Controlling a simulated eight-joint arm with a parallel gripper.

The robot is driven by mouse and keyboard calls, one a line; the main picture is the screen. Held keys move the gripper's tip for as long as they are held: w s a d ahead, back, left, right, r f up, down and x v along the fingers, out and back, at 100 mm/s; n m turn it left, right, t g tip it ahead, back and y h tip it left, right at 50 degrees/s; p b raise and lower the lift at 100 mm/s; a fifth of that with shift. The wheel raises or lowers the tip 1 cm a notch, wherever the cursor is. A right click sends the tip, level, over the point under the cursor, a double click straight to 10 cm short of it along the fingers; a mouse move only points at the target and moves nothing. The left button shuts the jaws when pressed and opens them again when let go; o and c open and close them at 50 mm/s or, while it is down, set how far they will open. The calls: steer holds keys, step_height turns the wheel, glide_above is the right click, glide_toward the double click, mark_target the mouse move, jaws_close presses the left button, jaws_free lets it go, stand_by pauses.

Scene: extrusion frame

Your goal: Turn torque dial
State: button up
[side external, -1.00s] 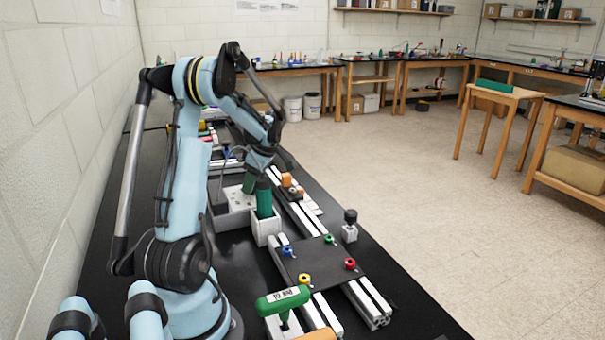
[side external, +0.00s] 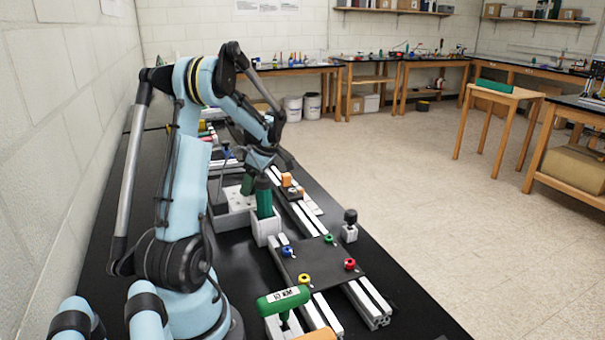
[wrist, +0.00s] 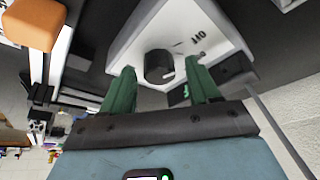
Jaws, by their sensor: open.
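The torque dial (wrist: 159,66) is a short dark round knob on the pale face of a box with printed marks, in the wrist view. The pale box (side external: 236,198) shows partly in the side view, under my gripper; the dial is hidden there. My gripper (wrist: 160,70) has two green fingers, spread apart, one on each side of the knob in the picture. A gap shows between each finger and the knob; I cannot tell how far the tips are from the face. In the side view my gripper (side external: 256,192) points down beside the pale box.
A small white open box (side external: 266,228) stands just in front of my gripper. An orange block (side external: 287,180) sits on the rails to the right. A dark plate (side external: 322,264) with coloured knobs and a green T-handle (side external: 283,298) are nearer the camera.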

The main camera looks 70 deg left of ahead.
steer(key=v, duration=1.2)
steer(key=shift+r, duration=0.1)
steer(key=s+a+n+t+h, duration=0.1)
steer(key=s+a+t+h, duration=0.2)
steer(key=s+t, duration=0.1)
step_height(320, 180, down, 11)
steer(key=shift+a+f, duration=0.1)
steer(key=shift+a, duration=0.1)
stand_by(0.4)
steer(key=shift+c, duration=0.2)
steer(key=c, duration=1)
